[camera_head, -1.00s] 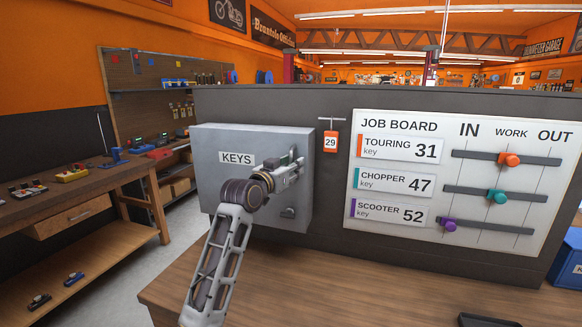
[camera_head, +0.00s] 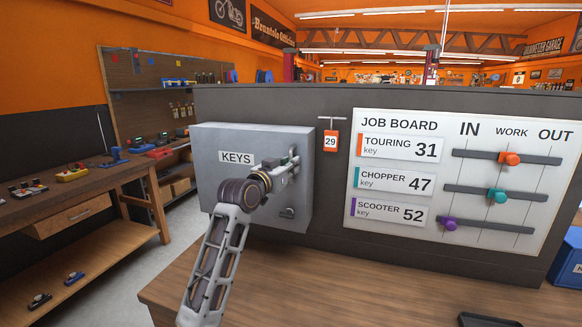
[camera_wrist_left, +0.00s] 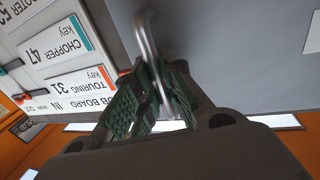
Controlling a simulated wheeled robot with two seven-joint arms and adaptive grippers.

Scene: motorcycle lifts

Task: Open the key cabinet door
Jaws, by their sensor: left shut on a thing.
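The grey key cabinet (camera_head: 225,180), labelled KEYS, is on the dark panel above the wooden counter. Its door looks closed. My left gripper (camera_head: 293,163) is at the right side of the cabinet's front, at the door handle. In the left wrist view, the bent metal handle (camera_wrist_left: 148,48) runs between the green-padded fingers of my left gripper (camera_wrist_left: 150,100), which are shut on it. A latch or lock (camera_head: 287,212) sits lower on the door. The handle is mostly hidden by my gripper in the head view. My right gripper is not in view.
A red tag numbered 29 (camera_head: 330,141) hangs on a hook right of the cabinet. The job board (camera_head: 400,232) with coloured sliders is further right. The wooden counter (camera_head: 330,285) is mostly clear, with a dark tray (camera_head: 490,320) at its front right. A workbench (camera_head: 75,205) stands left.

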